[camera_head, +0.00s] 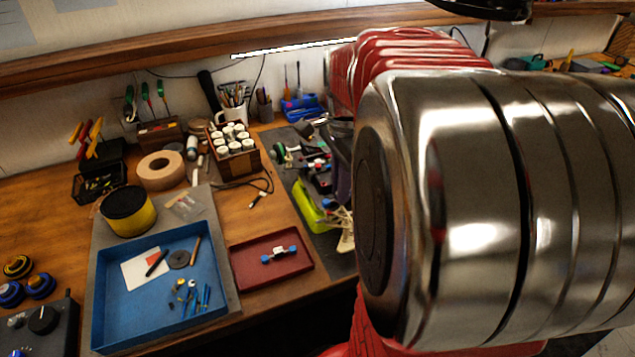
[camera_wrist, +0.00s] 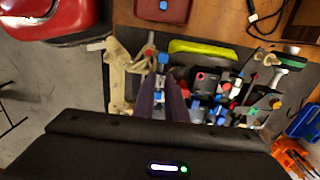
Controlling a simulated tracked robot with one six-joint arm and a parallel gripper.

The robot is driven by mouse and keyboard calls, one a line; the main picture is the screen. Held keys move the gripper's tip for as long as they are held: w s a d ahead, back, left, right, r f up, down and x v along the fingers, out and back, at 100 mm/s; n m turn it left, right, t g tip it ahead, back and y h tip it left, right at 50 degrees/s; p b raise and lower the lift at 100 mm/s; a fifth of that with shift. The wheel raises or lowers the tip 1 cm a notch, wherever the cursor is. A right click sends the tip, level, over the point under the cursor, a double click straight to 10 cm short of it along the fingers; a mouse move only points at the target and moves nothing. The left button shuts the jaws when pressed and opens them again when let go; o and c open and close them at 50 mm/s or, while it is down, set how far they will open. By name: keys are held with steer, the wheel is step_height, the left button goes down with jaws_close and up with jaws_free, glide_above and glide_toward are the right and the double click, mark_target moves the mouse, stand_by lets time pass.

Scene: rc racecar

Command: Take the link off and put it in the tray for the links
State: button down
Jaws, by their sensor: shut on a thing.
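In the wrist view my gripper (camera_wrist: 165,88) is shut on a small link, with its blue end (camera_wrist: 162,59) showing past the fingertips. The rest of the link is mostly hidden between the fingers. The racecar (camera_wrist: 222,88) lies close to the right of the fingers. I cannot tell whether the held link still touches the car. In the head view the car (camera_head: 318,172) is partly hidden by my arm. A dark red tray (camera_head: 245,277) stands at the table's front and holds one silver link with blue ends (camera_head: 280,254).
A blue tray (camera_head: 108,322) with loose parts, a card and a disc stands left of the red tray. A yellow tin (camera_head: 128,215), a tape roll (camera_head: 161,171) and a box of white-capped bottles (camera_head: 232,145) stand behind. A cable (camera_head: 258,190) lies behind the red tray.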

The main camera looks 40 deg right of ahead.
steer(key=shift+r, duration=0.4)
stand_by(0.4)
steer(key=shift+r, duration=1.95)
steer(key=shift+s, duration=0.1)
